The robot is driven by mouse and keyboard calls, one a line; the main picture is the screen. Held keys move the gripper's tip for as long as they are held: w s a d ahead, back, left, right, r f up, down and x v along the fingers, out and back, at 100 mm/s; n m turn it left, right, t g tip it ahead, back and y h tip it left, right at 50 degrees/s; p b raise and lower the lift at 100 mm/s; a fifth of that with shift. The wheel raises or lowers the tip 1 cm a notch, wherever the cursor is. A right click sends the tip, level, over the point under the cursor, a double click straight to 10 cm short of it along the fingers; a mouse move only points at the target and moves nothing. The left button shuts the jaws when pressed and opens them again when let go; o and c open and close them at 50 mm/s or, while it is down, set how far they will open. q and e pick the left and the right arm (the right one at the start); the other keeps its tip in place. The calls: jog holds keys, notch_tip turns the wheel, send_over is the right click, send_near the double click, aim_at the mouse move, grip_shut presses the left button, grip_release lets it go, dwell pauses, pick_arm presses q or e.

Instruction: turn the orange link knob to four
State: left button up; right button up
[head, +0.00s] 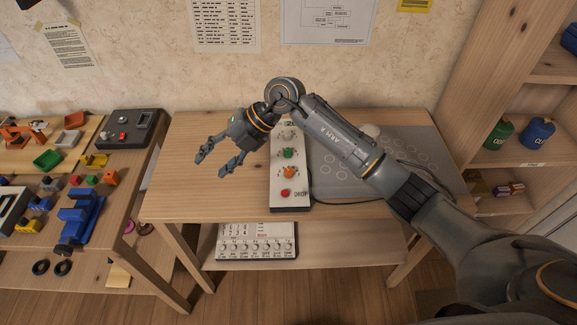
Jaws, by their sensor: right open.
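An orange knob (289,172) sits on a pale upright-lying control panel (291,205) on the wooden table. A green knob (288,153) is just above it, a pale knob shows farther up, and a red button (285,193) is below it near the panel's front end. The knob's pointer and number marks are too small to read. My right gripper (219,163) is open and empty to the left of the panel, above the table, apart from the orange knob. My right arm crosses over the panel's far end and hides part of it. My left gripper is not in view.
A grey board with circles (333,183) lies right of the panel. A white box with small dials (257,241) is on the lower shelf. A cluttered bench with a grey switch box (130,128) stands left. Shelves with canisters (538,133) stand right. The table's left part (185,195) is clear.

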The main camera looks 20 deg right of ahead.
jog(key=w+d+m+h, duration=0.1)
jog(key=w+d+h, duration=0.2)
jog(key=d+h, duration=0.5)
jog(key=m+h, duration=0.1)
jog(key=m, duration=0.1)
send_near(289, 170)
jog(key=shift+g, duration=0.4)
jog(key=f, duration=0.3)
jog(key=f+p, duration=0.1)
jog(key=f, duration=0.1)
jog(key=f+p, duration=0.1)
jog(key=f, duration=0.2)
jog(key=shift+w+a+f, duration=0.25)
jog(key=shift+w+f, duration=0.05)
jog(key=shift+w, duration=0.05)
jog(key=shift+c, duration=0.2)
grip_shut()
